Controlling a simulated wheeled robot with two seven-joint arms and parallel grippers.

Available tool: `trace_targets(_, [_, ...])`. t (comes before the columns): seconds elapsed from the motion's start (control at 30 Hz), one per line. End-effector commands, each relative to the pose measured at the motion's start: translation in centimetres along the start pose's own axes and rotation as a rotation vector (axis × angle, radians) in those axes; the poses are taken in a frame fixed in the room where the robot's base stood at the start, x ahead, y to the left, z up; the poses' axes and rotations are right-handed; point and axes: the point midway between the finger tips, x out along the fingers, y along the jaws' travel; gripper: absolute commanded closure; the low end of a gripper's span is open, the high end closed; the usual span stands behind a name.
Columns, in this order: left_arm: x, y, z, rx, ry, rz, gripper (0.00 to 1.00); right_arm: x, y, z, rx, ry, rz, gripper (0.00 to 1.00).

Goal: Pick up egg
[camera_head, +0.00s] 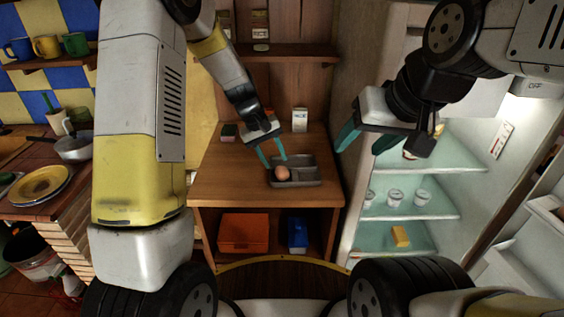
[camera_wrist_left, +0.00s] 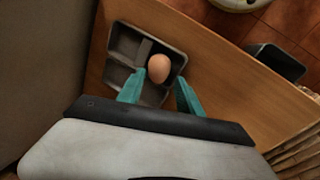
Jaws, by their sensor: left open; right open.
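A brown egg (camera_head: 282,173) sits in the left part of a grey divided tray (camera_head: 309,182) on the wooden counter. My left gripper (camera_head: 273,164) is open just above the egg, its teal fingers apart and empty. In the left wrist view the egg (camera_wrist_left: 158,68) lies in a compartment of the tray (camera_wrist_left: 124,42), just beyond and between the fingertips of the left gripper (camera_wrist_left: 160,88). My right gripper (camera_head: 347,139) is open and empty, in the air to the right in front of the fridge.
The wooden counter (camera_head: 225,185) is clear around the tray. A small white box (camera_head: 300,120) and a dark container (camera_head: 229,132) stand at its back. An open fridge (camera_head: 430,170) with white cups stands right. An orange box (camera_head: 243,232) and a blue item (camera_head: 297,234) sit below.

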Motion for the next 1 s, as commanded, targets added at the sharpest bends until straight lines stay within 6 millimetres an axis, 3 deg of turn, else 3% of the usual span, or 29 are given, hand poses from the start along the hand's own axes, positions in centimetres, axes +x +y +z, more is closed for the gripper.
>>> trace_targets(0.4, [5.5,0.1,0.0,0.000,-0.003,-0.002,0.58,0.0,0.0,0.0,0.000,0.001,0.000,0.41])
trace_targets(0.67, [6.0,0.1,-0.1,0.000,-0.001,-0.001,0.58,0.0,0.0,0.0,0.000,0.000,0.000,0.41])
trace_targets(0.8, [6.0,0.1,0.0,0.000,-0.002,-0.001,0.77,0.0,0.0,0.0,0.000,0.000,0.000,0.41])
trace_targets(1.0, [6.0,0.1,0.0,0.000,-0.003,-0.001,0.77,0.0,0.0,0.0,0.000,0.000,0.000,0.41])
